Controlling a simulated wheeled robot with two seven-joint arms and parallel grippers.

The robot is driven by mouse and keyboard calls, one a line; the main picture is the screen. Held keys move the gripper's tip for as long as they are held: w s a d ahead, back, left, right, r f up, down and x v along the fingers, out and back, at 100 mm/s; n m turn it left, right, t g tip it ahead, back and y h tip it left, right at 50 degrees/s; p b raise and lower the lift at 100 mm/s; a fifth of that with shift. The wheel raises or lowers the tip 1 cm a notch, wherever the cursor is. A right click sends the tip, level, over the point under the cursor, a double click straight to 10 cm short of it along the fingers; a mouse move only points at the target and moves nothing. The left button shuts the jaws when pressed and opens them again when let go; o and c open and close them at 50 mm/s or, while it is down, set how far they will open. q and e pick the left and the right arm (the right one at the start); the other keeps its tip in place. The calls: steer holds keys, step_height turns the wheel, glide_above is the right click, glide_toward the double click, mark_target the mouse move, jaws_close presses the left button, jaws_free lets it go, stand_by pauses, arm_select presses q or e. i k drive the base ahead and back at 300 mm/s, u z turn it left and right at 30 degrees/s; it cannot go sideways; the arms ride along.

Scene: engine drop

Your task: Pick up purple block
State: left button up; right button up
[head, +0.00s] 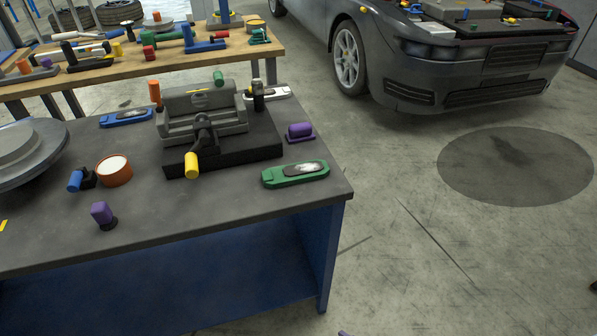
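Two purple blocks are on the dark workbench (232,216). One purple block (101,212) stands on a small black base near the front left. Another purple block (299,130) sits on a flat purple base at the right edge of the bench, beside the black plate of the grey vise. I cannot tell which one the task means. Neither of my grippers shows in this view.
A grey vise (203,112) with a yellow-ended handle stands mid-bench. A green device (296,174), a blue device (126,118), an orange round tin (114,170) and a grey disc (22,150) surround it. A car (450,70) stands behind.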

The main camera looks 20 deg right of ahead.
mark_target(300, 132)
steer(key=k, duration=0.5)
steer(key=z, duration=1.7)
steer(key=i, duration=1.35)
steer(key=u, duration=2.75)
